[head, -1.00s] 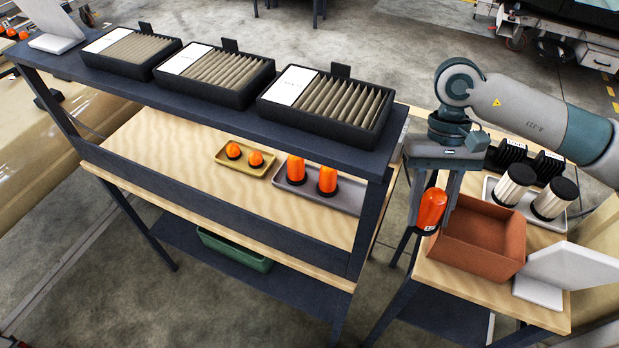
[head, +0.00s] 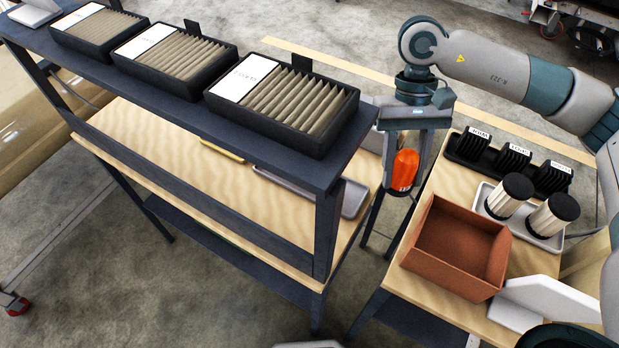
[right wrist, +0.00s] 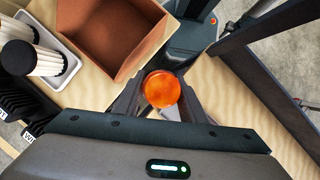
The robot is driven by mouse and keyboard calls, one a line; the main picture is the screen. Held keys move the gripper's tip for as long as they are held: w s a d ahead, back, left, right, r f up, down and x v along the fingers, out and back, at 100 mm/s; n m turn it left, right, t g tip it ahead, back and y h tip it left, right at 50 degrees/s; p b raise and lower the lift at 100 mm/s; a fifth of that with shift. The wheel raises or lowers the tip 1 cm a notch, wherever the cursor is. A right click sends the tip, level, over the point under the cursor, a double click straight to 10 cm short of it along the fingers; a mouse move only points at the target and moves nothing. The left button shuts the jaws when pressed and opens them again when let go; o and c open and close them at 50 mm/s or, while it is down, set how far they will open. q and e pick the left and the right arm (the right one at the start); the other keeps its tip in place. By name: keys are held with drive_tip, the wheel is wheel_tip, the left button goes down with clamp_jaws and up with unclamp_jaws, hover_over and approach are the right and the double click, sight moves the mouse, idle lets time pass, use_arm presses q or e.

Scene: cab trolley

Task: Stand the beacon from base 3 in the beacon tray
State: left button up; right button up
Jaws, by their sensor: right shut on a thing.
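My right gripper (head: 400,185) is shut on an orange beacon (head: 404,170), held upright above the gap between the two tables. In the right wrist view the beacon (right wrist: 161,90) shows as a round orange dome between the fingers. Only an edge of the yellow tray (head: 222,150) shows beyond the shelf. My left gripper is not in view.
The right table holds an open brown box (head: 455,275), a white tray with two black-capped cylinders (head: 510,197) and a black rack (head: 510,160). A shelf post (head: 328,235) stands near the gripper.

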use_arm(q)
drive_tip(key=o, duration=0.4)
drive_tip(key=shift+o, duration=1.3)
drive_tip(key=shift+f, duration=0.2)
use_arm(e)
drive_tip(key=shift+w+a+f, duration=0.1)
drive_tip(key=shift+w+f, duration=0.05)
drive_tip(key=shift+f, duration=0.05)
use_arm(q)
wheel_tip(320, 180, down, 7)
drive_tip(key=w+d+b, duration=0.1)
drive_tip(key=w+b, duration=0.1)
drive_tip(key=b, duration=0.5)
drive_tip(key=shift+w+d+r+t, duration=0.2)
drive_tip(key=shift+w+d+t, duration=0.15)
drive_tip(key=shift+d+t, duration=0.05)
use_arm(e)
drive_tip(key=w+a+f+m+y, duration=0.2)
drive_tip(key=w+a+f+m, duration=0.3)
drive_tip(key=w+a+m, duration=0.1)
drive_tip(key=w+a, duration=0.1)
drive_tip(key=a, duration=0.1)
drive_tip(key=shift+w+a+f+m+t, duration=0.35)
drive_tip(key=shift+w+a+m+t, duration=0.05)
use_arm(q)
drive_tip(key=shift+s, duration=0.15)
